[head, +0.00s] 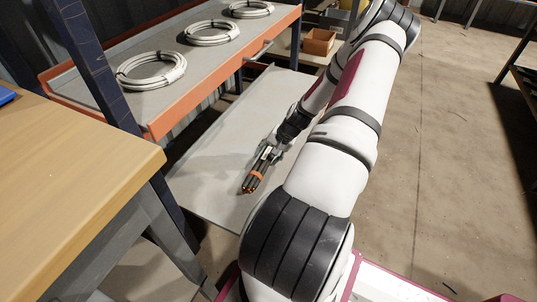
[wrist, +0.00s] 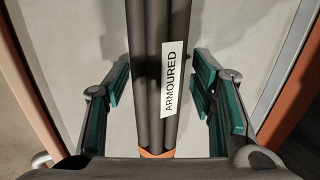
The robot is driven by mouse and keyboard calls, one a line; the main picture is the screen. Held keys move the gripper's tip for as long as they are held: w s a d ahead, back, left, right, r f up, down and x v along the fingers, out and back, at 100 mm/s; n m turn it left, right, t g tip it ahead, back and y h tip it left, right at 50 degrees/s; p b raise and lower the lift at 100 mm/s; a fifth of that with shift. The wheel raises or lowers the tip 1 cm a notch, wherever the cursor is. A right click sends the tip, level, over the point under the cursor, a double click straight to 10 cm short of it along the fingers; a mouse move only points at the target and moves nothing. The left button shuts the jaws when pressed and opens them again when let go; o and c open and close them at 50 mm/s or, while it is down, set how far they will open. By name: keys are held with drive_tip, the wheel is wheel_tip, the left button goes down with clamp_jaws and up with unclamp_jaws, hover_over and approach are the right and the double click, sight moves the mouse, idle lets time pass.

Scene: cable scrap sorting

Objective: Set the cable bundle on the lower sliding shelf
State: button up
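The cable bundle (head: 255,179) is several dark lengths with orange bands. It appears to rest on the lower sliding shelf (head: 215,185), a pale grey board pulled out below the orange-edged upper shelf. In the wrist view the bundle (wrist: 150,60) runs up the middle with a white "ARMOURED" label (wrist: 172,80). My gripper (head: 266,160) is low over the shelf at the bundle. Its teal-padded fingers (wrist: 161,82) stand apart on either side, with gaps between the pads and the bundle. The bundle's near end is hidden behind the gripper body in the wrist view.
The upper shelf (head: 148,127) holds three white cable coils (head: 150,70) above and left of the lower shelf. A dark blue post (head: 98,75) and a wooden table (head: 75,175) stand at left. An orange-brown bin (head: 319,41) is behind. The lower shelf is otherwise clear.

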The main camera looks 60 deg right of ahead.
drive_tip(key=shift+r, duration=0.1)
drive_tip(key=p+v, duration=0.4)
drive_tip(key=v, duration=0.8)
drive_tip(key=shift+p, duration=0.35)
drive_tip(key=shift+w, duration=0.1)
